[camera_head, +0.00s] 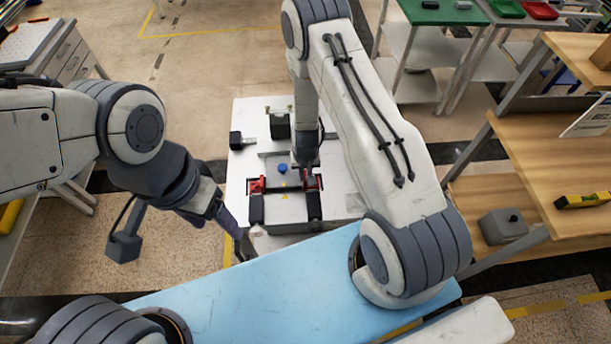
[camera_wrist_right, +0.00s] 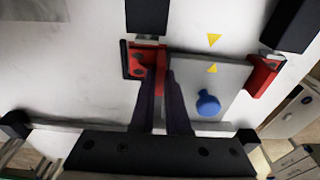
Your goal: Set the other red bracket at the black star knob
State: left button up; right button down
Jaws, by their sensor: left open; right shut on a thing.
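One red bracket (camera_head: 312,183) stands at the right edge of a grey plate (camera_head: 284,182); in the right wrist view this bracket (camera_wrist_right: 132,60) touches the plate's left edge. My right gripper (camera_head: 305,168) is shut on it; its dark fingers (camera_wrist_right: 160,78) partly cover it. A second red bracket (camera_head: 257,185) sits at the plate's opposite edge, and it also shows in the wrist view (camera_wrist_right: 264,75). My left gripper (camera_head: 240,240) is open beside the white table's front left corner, its fingertips hard to make out. I cannot pick out a star shape on any black part.
The plate carries a blue knob (camera_head: 283,168) and yellow triangle marks. Dark blocks (camera_head: 257,208) (camera_head: 314,206) lie in front of the brackets. Other black fixtures (camera_head: 279,127) stand farther back on the white table (camera_head: 243,108). A wooden shelf unit (camera_head: 540,165) is at right.

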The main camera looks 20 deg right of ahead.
jog(key=shift+f, duration=0.2)
jog(key=c, duration=0.9)
grip_release()
